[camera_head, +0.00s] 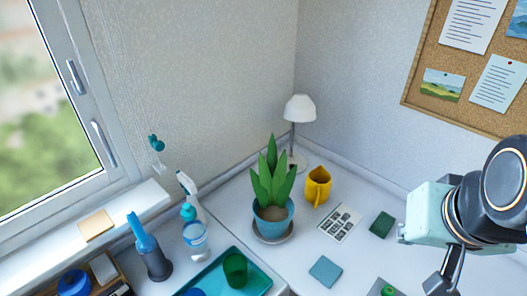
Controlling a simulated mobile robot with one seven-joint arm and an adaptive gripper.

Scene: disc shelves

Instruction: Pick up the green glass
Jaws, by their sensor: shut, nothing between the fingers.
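The green glass (235,271) is a dark green, see-through tumbler. It stands upright on a teal tray (258,278) at the bottom centre of the head view. My gripper (439,284) is at the lower right, partly hidden by my own arm and close to the picture's bottom edge. It is shut and empty. It is well to the right of the glass and apart from it.
Between glass and gripper lie a blue coaster (325,271), a printed sheet (339,222) and a dark green pad (382,224). A potted plant (272,190) stands behind the tray, with a yellow mug (318,186) beside it. A spray bottle (194,229) stands left.

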